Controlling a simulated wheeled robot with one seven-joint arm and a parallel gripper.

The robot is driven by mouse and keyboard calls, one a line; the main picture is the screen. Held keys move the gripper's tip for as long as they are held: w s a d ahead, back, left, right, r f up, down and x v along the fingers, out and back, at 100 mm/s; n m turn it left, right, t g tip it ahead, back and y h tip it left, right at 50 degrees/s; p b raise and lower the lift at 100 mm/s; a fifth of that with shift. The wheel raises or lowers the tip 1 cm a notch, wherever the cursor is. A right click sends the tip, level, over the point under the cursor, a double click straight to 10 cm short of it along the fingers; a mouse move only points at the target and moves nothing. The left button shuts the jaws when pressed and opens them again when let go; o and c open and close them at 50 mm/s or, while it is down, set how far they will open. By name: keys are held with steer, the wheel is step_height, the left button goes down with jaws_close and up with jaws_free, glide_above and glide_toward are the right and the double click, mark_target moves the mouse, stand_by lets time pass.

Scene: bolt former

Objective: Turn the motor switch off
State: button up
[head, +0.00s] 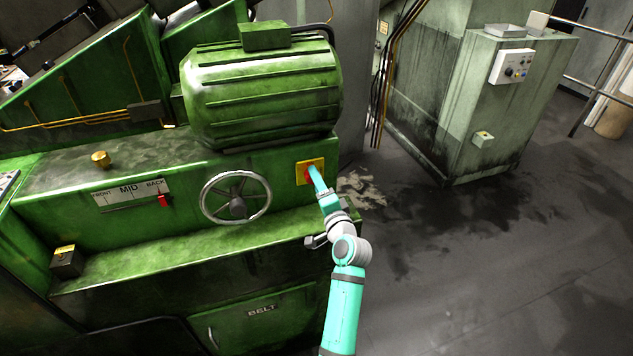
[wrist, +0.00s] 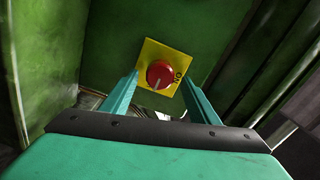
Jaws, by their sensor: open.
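The motor switch is a red round knob (head: 310,174) on a yellow square plate (head: 300,179), on the green machine's front, right of the handwheel. In the wrist view, the red knob (wrist: 160,73) sits at the middle of the yellow plate (wrist: 150,50). The word ON shows at the plate's right corner, and a pale line marks the knob's lower left. My gripper (wrist: 160,82) is open, with one finger on each side of the knob. Nothing is clamped, and I cannot tell whether the fingers touch the plate. In the head view my gripper (head: 315,178) partly covers the switch.
A spoked handwheel (head: 237,198) and a red lever (head: 163,201) on a FRONT-MID-BACK scale are left of the switch. A green motor (head: 262,95) bulges above. A ledge (head: 200,255) juts out below. Open floor (head: 470,270) lies to the right, before a grey-green cabinet (head: 505,110).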

steer(key=v, duration=0.9)
steer(key=shift+s+d, duration=0.15)
steer(key=shift+s, duration=0.1)
steer(key=s+f+n+g+h, duration=0.1)
steer(key=s+f+n+h, duration=0.15)
steer(key=s+f, duration=0.8)
steer(key=s+f+n+g+h, duration=0.1)
steer(key=s+f+h, duration=0.2)
steer(key=s+f, duration=0.8)
steer(key=s+a+r+n, duration=0.1)
steer(key=s+r+n, duration=0.1)
steer(key=s, duration=0.7)
steer(key=s+a+r+n, duration=0.1)
steer(key=s+r+n, duration=0.2)
steer(key=s, duration=0.7)
steer(key=s+a+r+n, duration=0.1)
steer(key=s+r+n, duration=0.2)
steer(key=s, duration=0.6)
steer(key=shift+s+a+r, duration=0.2)
steer(key=shift+s+a, duration=0.2)
